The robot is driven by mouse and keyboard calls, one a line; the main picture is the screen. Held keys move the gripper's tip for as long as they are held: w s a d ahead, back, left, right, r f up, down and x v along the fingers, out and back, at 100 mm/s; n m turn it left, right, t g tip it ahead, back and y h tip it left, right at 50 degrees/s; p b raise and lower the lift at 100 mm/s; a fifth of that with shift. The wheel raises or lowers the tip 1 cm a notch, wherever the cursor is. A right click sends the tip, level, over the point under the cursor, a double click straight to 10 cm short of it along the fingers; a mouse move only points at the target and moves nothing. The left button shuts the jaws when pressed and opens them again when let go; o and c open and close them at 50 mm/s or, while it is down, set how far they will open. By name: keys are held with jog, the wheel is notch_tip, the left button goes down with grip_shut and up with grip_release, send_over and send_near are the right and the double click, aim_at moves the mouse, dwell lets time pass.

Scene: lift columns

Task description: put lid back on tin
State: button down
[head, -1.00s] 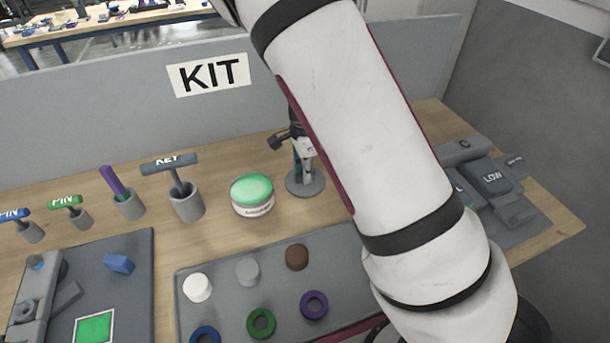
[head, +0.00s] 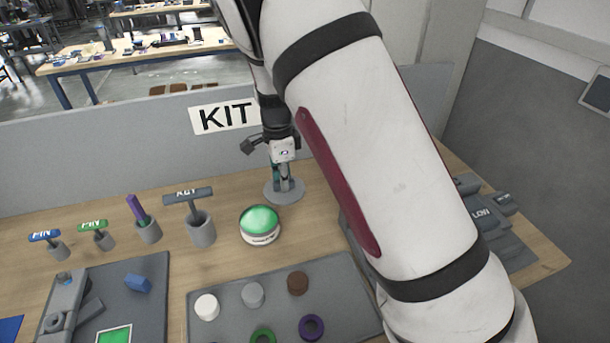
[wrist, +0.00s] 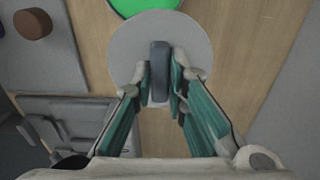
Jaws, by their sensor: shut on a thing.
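The tin (head: 261,238) stands on the wooden table with its bright green top showing. Part of that green (wrist: 140,5) also shows at the top edge of the wrist view. The lid is a round grey disc (head: 284,194) with an upright dark grey handle (wrist: 159,62). My gripper (head: 283,176) is shut on this handle, with one finger on each side. The lid looks level and appears raised off the table, behind and right of the tin in the head view. In the wrist view the lid (wrist: 198,45) hides part of the green top.
Grey holders with KEY (head: 201,231) and PIN tools stand left of the tin. A grey tray (head: 230,320) with pucks and rings lies in front. A grey partition with a KIT sign (head: 225,116) stands behind. A LOW-marked fixture (head: 485,218) is at right.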

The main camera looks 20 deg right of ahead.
jog(key=s+a+r+p, duration=0.1)
jog(key=s+a+p, duration=0.1)
jog(key=a+p, duration=0.35)
jog(key=shift+a+f+b, duration=0.35)
jog(key=shift+f+b, duration=0.05)
jog(key=shift+f, duration=0.65)
jog(key=shift+a+f+b, duration=0.3)
jog(key=shift+f+b, duration=0.1)
jog(key=shift+f, duration=0.65)
jog(key=shift+a+f+b, duration=0.35)
jog(key=shift+f+b, duration=0.05)
jog(key=shift+f, duration=0.65)
jog(key=shift+f, duration=0.15)
jog(key=c, duration=1)
grip_release()
jog(key=shift+c, duration=0.2)
notch_tip(320, 180, up, 7)
jog(key=shift+p, duration=0.45)
